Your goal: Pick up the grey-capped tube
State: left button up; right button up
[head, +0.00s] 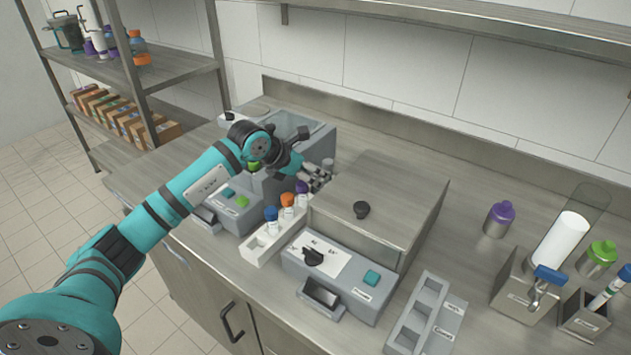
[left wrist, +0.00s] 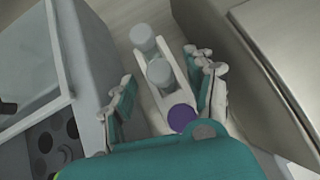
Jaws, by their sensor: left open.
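A white rack (head: 257,250) holds upright tubes with blue (head: 271,213), orange (head: 288,200) and purple (head: 302,187) caps. A grey cap (head: 327,163) shows beyond them, at my left gripper (head: 312,176). In the left wrist view, two round grey caps stand in line, one farther (left wrist: 143,37) and one nearer (left wrist: 160,72), with the purple cap (left wrist: 182,118) nearest. My left gripper (left wrist: 162,92) is open, its fingers on either side of this row. I see no grip on any tube. My right gripper is out of view.
A grey machine with an open-topped box (head: 300,130) stands left of the rack, and a boxy lidded machine (head: 380,205) stands close on its right. A grey empty holder (head: 428,315), purple bottle (head: 499,218) and green-capped bottle (head: 597,258) stand farther right.

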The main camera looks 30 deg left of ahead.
pick_arm(q)
jog(key=shift+x, duration=1.4)
jog(key=shift+r, duration=0.1)
grip_shut()
